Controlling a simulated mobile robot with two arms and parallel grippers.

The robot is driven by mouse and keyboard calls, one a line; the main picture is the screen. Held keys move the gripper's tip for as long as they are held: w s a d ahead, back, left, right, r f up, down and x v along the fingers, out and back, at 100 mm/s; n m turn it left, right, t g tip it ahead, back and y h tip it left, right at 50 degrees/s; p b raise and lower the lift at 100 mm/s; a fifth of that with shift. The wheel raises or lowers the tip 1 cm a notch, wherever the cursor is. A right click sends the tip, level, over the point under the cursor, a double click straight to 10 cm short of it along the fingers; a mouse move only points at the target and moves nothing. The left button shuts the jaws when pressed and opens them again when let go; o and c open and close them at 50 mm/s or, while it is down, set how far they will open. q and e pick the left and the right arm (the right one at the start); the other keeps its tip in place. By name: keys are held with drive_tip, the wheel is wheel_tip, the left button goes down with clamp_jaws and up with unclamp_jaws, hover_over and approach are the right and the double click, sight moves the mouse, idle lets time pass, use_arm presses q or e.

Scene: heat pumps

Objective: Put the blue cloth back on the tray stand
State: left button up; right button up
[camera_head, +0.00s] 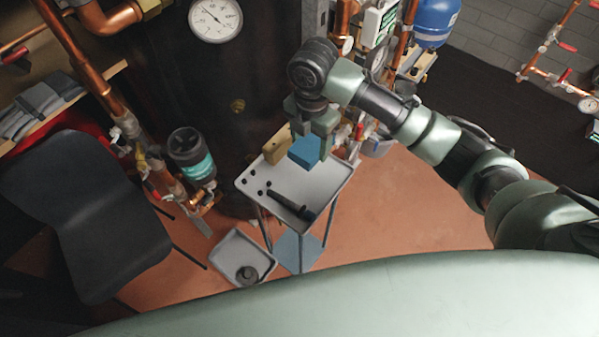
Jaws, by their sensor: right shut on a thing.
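The blue cloth (304,153) is a small folded block in the grip of my right gripper (314,138). My right arm comes in from the right, and the gripper points down with its fingers on the cloth. The cloth shows over the far part of the tray stand (323,193), a grey tray on thin legs. I cannot tell whether the cloth touches the tray. My left gripper is not in view.
A black flashlight-like tool (290,205), a tan block (277,146) and several small dark pieces lie on the tray. A smaller grey tray (228,255) sits on the floor. A dark chair (85,210) stands left; copper pipes and a dark tank (230,100) stand behind.

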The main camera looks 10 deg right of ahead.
hover_over(308, 182)
wheel_tip(308, 182, down, 10)
drive_tip(key=shift+a+r+p, duration=0.1)
drive_tip(key=shift+p, duration=0.25)
drive_tip(key=shift+f, duration=0.35)
wheel_tip(308, 182, down, 4)
drive_tip(key=shift+f, duration=0.1)
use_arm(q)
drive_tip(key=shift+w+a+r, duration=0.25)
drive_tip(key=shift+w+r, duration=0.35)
use_arm(e)
drive_tip(key=shift+f, duration=0.1)
drive_tip(key=shift+f, duration=0.2)
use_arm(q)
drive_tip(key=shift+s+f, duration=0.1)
use_arm(e)
drive_tip(key=o, duration=1.2)
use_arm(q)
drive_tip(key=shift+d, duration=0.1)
use_arm(e)
drive_tip(key=shift+r, duration=0.1)
